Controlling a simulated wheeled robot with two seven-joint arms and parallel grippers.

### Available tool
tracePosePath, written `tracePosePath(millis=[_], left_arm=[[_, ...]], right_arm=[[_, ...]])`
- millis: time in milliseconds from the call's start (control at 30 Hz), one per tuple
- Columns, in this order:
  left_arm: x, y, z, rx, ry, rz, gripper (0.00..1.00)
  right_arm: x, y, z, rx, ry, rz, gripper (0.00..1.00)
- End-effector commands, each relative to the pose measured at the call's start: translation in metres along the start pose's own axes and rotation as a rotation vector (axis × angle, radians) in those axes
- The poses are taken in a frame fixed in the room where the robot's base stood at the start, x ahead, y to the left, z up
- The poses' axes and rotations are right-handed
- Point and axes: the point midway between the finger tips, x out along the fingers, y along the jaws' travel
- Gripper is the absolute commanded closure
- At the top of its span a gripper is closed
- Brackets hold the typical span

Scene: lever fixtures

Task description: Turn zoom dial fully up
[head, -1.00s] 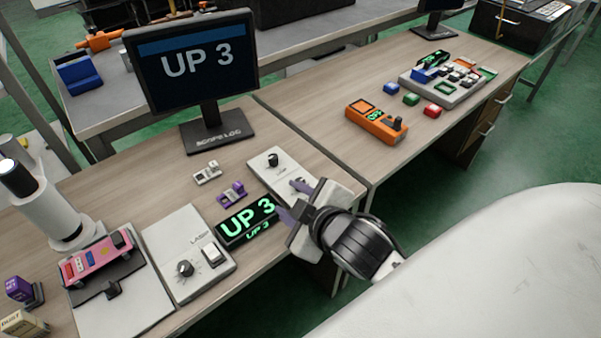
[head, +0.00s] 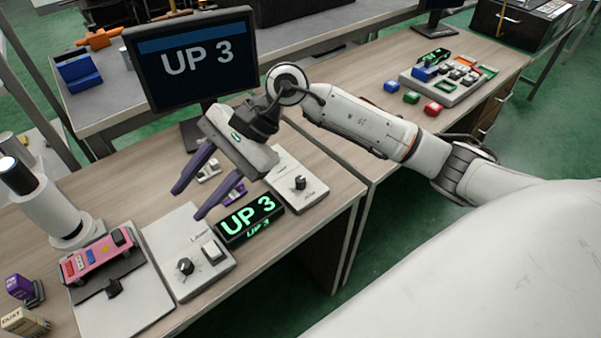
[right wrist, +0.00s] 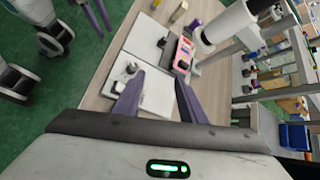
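Two pale panels with black dials lie on the near bench; which is the zoom dial I cannot read for sure. One dial (head: 299,183) sits on the panel (head: 312,196) right of the display; that panel's far part is hidden by my gripper. The other dial (head: 185,266) sits beside a white rocker switch (head: 213,253) on the left panel (head: 190,228), also seen in the right wrist view (right wrist: 155,97). My right gripper (head: 185,204) is open and empty, with its purple fingers above and beyond the left panel.
A small display (head: 250,220) and the monitor (head: 191,62) both read "UP 3". A microscope-like stand (head: 50,205) and a pink device (head: 97,255) are at the left. A button console (head: 452,80) is on the right bench.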

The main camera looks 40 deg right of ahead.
Motion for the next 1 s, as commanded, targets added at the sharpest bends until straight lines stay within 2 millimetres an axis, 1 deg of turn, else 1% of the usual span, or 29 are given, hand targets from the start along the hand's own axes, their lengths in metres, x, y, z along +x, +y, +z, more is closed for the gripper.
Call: tracePosePath(millis=[33,67,100,167,200,300,400,467,567,833,1000], left_arm=[[0.0,0.0,0.0,0.0,-0.001,0.0,0.69],[0.0,0.0,0.001,0.0,-0.001,0.0,0.69],[0.0,0.0,0.001,0.0,-0.001,0.0,0.69],[-0.001,0.0,0.001,0.0,-0.002,0.0,0.69],[-0.001,0.0,0.002,0.0,-0.003,0.0,0.69],[-0.001,0.0,0.002,-0.001,-0.004,0.001,0.69],[-0.001,0.0,0.003,-0.001,-0.005,0.001,0.69],[-0.002,0.0,0.003,-0.001,-0.005,0.0,0.69],[-0.002,0.0,0.002,-0.001,-0.005,0.0,0.69],[-0.005,0.0,-0.001,-0.002,-0.003,0.0,0.69],[-0.006,0.0,-0.002,-0.002,-0.003,-0.001,0.69]], right_arm=[[-0.021,0.004,-0.036,-0.072,0.148,0.081,0.62],[-0.034,0.009,-0.056,-0.104,0.226,0.134,0.62],[-0.052,0.015,-0.079,-0.135,0.321,0.202,0.62],[-0.082,0.022,-0.107,-0.165,0.44,0.294,0.62],[-0.1,0.027,-0.121,-0.176,0.504,0.348,0.62],[-0.138,0.035,-0.143,-0.18,0.616,0.449,0.62],[-0.157,0.041,-0.153,-0.175,0.667,0.504,0.62],[-0.159,0.044,-0.157,-0.172,0.679,0.519,0.62],[-0.152,0.05,-0.164,-0.171,0.68,0.525,0.62],[-0.118,0.07,-0.195,-0.171,0.676,0.523,0.62],[-0.102,0.08,-0.211,-0.171,0.677,0.521,0.62]])
